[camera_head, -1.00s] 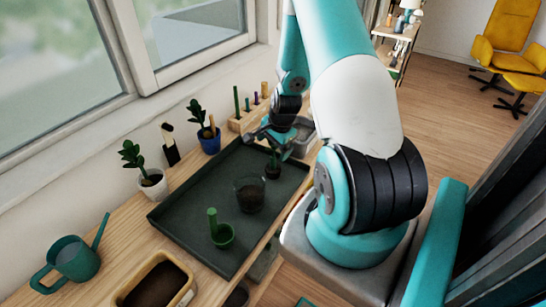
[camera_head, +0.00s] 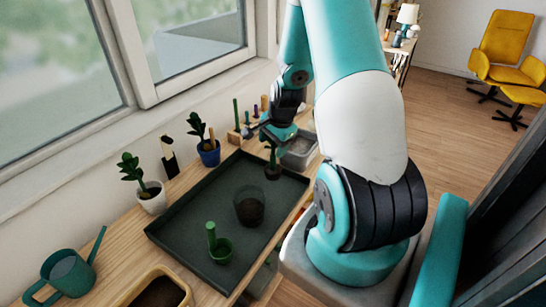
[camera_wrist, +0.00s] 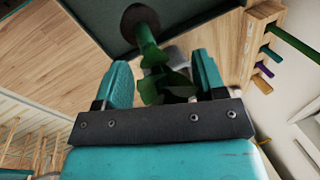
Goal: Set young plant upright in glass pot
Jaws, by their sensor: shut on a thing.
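The young plant has green leaves, a stem and a dark round soil plug (camera_head: 272,173). My gripper (camera_head: 273,138) is shut on its leafy upper part and holds it roughly upright over the far end of the dark tray (camera_head: 190,208). In the wrist view the green leaves (camera_wrist: 165,88) sit between the two teal fingers (camera_wrist: 163,75), with the stem running to the plug (camera_wrist: 140,20). The glass pot (camera_head: 249,208), clear with dark soil inside, stands on the tray nearer the camera, apart from the plant. The plant's top is partly hidden by my gripper.
A green cup with a green-handled tool (camera_head: 217,245) stands on the tray near the glass pot. Potted plants (camera_head: 151,196) (camera_head: 208,150) line the window side. A watering can (camera_head: 68,272) and a soil box (camera_head: 160,293) are in front. A grey bin (camera_head: 298,153) is beyond.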

